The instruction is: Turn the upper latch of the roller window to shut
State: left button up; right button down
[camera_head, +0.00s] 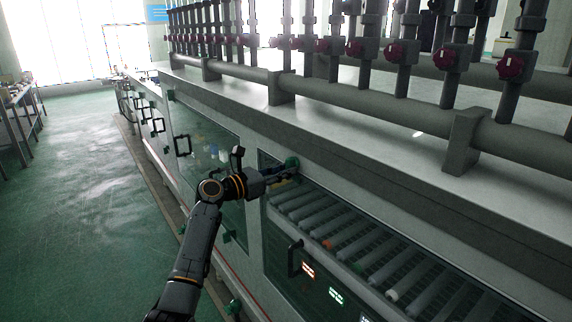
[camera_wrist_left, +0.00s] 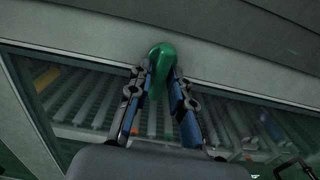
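The upper latch (camera_head: 292,162) is a green knob on the frame at the top edge of the roller window (camera_head: 340,235). In the left wrist view the green latch (camera_wrist_left: 161,62) stands between the two blue-padded fingers of my left gripper (camera_wrist_left: 160,85). The fingers lie close along both sides of it; firm contact on both sides is hard to make out. In the head view my left gripper (camera_head: 285,172) reaches the latch from the left, and its fingers partly cover it. Rollers show behind the glass. My right gripper is not in view.
A black handle (camera_head: 294,258) sticks out from the roller window. Another window with a black handle (camera_head: 182,145) lies to the left. Grey pipes with red valves (camera_head: 403,52) run above the machine's top. The green floor (camera_head: 85,190) at left is clear.

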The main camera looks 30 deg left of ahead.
pick_arm(q)
jog(key=shift+o, duration=0.7)
jog(key=v, duration=0.7)
jog(key=shift+f, duration=0.1)
